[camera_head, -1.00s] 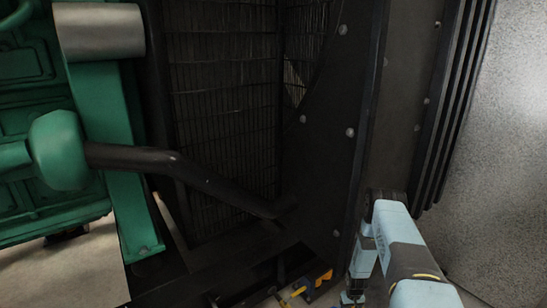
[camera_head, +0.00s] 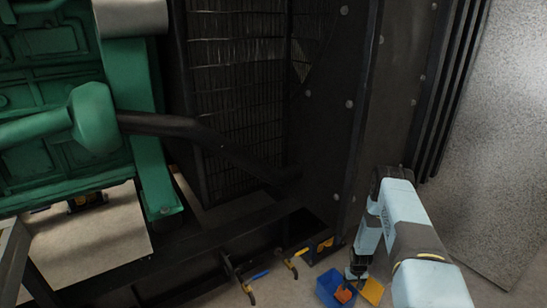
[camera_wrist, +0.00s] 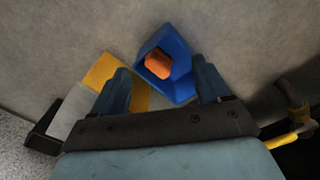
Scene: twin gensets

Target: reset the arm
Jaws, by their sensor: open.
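My arm (camera_head: 405,225) is pale blue and reaches down at the right of the head view. My gripper (camera_head: 354,276) is small and dark there, at its lower end. In the wrist view my gripper (camera_wrist: 162,84) has its two blue-grey fingers spread apart, with nothing held between them. A blue open box (camera_wrist: 181,88) with an orange object (camera_wrist: 158,66) in it lies beyond the fingertips. The blue box also shows in the head view (camera_head: 328,286), beside the gripper.
A green engine (camera_head: 150,170) fills the left. A black radiator frame (camera_head: 330,120) with a wire guard stands mid-picture. Handles with yellow and blue parts (camera_head: 257,276) sit low by the frame. A yellow piece (camera_head: 373,291) lies by the box. A grey speckled surface (camera_head: 490,160) is at right.

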